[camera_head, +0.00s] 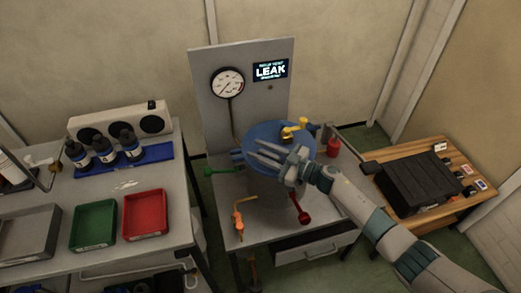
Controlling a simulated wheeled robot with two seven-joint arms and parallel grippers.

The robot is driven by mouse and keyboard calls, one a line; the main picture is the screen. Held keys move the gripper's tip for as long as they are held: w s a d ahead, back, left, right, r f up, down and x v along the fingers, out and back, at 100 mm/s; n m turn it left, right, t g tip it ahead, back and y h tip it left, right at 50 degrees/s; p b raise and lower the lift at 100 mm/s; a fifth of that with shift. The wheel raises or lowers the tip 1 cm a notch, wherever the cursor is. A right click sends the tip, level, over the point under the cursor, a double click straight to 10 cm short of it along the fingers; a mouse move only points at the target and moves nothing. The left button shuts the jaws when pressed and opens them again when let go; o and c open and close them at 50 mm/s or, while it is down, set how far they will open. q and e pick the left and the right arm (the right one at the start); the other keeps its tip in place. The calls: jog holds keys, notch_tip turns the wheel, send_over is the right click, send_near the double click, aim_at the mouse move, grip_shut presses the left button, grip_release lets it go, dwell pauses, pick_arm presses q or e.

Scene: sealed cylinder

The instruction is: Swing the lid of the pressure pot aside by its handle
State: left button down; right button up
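The pressure pot stands on a grey bench, with its round blue lid (268,132) on top. A small blue part (237,155) juts from the lid's left edge; I cannot tell for certain if it is the handle. My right gripper (256,154) reaches across the lid from the right, its fingers pointing left near that blue part. Slim gaps show between its grey fingers, but I cannot tell whether they are shut on anything. The gripper and arm hide much of the pot's front. My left gripper is not in view.
A yellow valve (293,129) stands on the lid. Green (219,171) and red (299,209) levers and an orange fitting (238,219) surround the pot. A gauge (227,83) and "LEAK" display (270,70) are behind. A red bottle (333,147) is right; a black case (424,183) is beyond.

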grip_shut()
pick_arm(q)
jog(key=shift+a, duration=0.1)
pick_arm(e)
jog(key=shift+d, duration=0.15)
